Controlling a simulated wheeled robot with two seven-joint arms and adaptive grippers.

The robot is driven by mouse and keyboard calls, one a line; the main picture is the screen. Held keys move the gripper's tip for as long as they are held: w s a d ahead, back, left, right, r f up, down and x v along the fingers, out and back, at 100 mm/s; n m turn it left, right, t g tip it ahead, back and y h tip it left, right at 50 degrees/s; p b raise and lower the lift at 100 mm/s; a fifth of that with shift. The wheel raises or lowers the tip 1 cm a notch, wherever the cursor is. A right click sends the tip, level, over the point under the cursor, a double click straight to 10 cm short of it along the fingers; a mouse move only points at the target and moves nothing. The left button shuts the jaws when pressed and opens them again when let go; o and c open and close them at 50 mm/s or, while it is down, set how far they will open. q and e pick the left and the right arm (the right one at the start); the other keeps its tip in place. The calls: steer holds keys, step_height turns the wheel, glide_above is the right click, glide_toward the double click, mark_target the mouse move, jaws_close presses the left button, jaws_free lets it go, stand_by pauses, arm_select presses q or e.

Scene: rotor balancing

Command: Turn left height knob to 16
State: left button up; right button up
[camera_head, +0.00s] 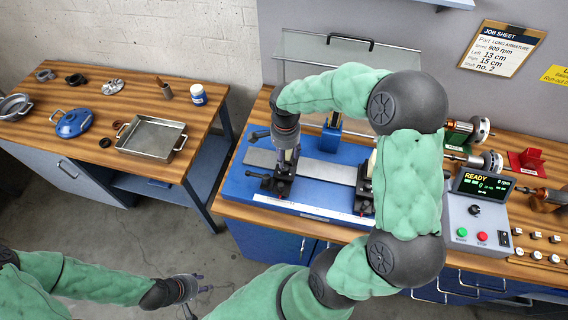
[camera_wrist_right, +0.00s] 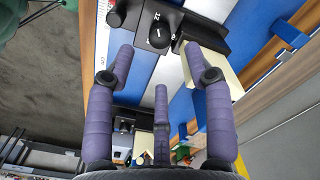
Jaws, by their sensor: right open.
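The blue balancing machine (camera_head: 240,186) stands on the right bench, with a dark left pedestal (camera_head: 280,186) and a second dark pedestal (camera_head: 364,190). My right gripper (camera_head: 284,158) points down over the left pedestal. In the right wrist view a black round knob (camera_wrist_right: 160,36) with a white mark lies just beyond the fingers. My left gripper (camera_head: 194,292) is low over the floor, fingers apart and empty.
A job sheet (camera_head: 500,48) on the wall reads left 13 cm, right 15 cm. A control box (camera_head: 474,222) showing READY stands right of my right arm. A clear guard (camera_head: 300,46) rises behind the machine. The left bench (camera_head: 100,92) holds a tray (camera_head: 150,138) and several parts.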

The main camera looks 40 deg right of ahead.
mark_target(285, 167)
step_height(285, 167, down, 7)
steer(key=shift+r, duration=0.1)
steer(key=shift+c, duration=0.3)
jaws_close()
